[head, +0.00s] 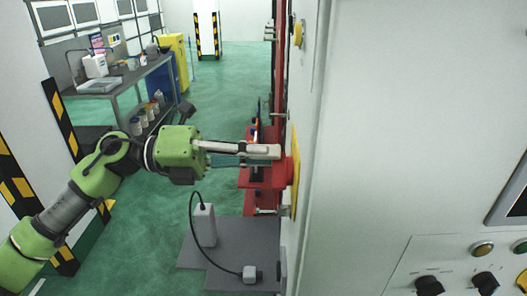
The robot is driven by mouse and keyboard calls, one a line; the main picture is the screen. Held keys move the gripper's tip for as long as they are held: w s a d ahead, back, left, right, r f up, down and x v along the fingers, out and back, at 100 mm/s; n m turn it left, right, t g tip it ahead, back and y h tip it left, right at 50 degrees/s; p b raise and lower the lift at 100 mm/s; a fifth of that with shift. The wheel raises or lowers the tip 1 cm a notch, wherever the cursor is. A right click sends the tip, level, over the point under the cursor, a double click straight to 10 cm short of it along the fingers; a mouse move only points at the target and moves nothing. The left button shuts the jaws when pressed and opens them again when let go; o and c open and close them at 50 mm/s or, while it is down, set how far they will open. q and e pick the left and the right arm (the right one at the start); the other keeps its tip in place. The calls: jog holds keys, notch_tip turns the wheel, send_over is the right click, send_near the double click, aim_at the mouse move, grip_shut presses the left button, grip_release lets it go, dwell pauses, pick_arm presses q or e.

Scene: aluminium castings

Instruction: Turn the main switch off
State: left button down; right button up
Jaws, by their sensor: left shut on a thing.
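The main switch is a red handle (286,171) on a yellow plate (296,172), seen nearly edge-on on the side of the pale cabinet. My left gripper (272,153) reaches in from the left, level with the handle, and is shut on it. The fingers and the steep view hide part of the handle, so its exact angle cannot be told. My right gripper is not in view.
The pale cabinet (400,130) fills the right side, with knobs (428,285) at lower right. Red structure (262,178) stands behind the gripper. A grey workbench (135,75) and striped pillar (62,118) are at left. Green floor (235,80) is open beyond.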

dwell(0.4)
pick_arm(q)
jog(key=c, duration=2.1)
grip_release()
jog(key=shift+c, duration=0.2)
jog(key=a, duration=1.2)
jog(key=shift+w, duration=0.1)
